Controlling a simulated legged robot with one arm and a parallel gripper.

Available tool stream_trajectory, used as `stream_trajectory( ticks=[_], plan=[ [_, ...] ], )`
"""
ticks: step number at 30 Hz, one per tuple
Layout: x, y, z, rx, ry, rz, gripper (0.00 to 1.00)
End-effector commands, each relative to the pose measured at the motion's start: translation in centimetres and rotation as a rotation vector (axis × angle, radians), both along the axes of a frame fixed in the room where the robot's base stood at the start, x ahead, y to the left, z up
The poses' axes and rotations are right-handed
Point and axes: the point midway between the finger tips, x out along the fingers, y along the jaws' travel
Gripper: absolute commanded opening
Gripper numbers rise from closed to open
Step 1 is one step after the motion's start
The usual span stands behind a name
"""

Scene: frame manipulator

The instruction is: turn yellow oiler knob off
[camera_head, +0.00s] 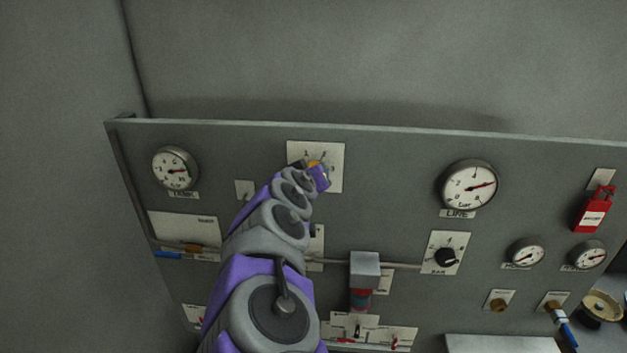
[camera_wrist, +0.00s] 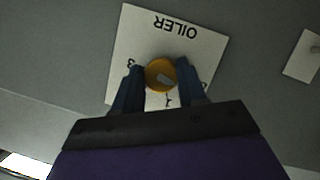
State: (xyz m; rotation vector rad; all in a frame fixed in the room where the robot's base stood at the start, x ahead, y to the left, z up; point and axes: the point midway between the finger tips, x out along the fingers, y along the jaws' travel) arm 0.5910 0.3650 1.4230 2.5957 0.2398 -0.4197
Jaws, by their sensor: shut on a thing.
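The yellow oiler knob (camera_wrist: 160,74) sits on a white plate (camera_wrist: 207,48) marked OILER, which appears upside down in the wrist view. A pale pointer mark shows on the knob's face. My gripper (camera_wrist: 161,82) is shut on the knob, with one dark finger on each side of it. In the head view the white plate (camera_head: 335,156) is at the top middle of the grey panel. My fingers and palm hide part of the plate's markings.
A TANK gauge (camera_head: 175,168) is left of the plate and a LINE gauge (camera_head: 468,187) is right. A black BAR knob (camera_head: 446,257), a grey block (camera_head: 364,271) on a pipe and a red tag (camera_head: 594,209) also stand out from the panel (camera_head: 395,165).

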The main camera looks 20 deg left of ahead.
Motion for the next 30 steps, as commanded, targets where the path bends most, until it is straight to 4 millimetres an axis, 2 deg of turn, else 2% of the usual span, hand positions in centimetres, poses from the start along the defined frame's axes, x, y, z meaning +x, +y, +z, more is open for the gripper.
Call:
stream_trajectory(
  ticks=[12,29,30],
  plan=[
    [-0.06,0.29,0.10,-0.192,-0.050,0.006,0.10],
    [-0.12,0.47,0.33,-0.219,-0.061,0.010,0.10],
    [-0.12,0.48,0.34,-0.219,-0.061,0.010,0.43]
  ],
)
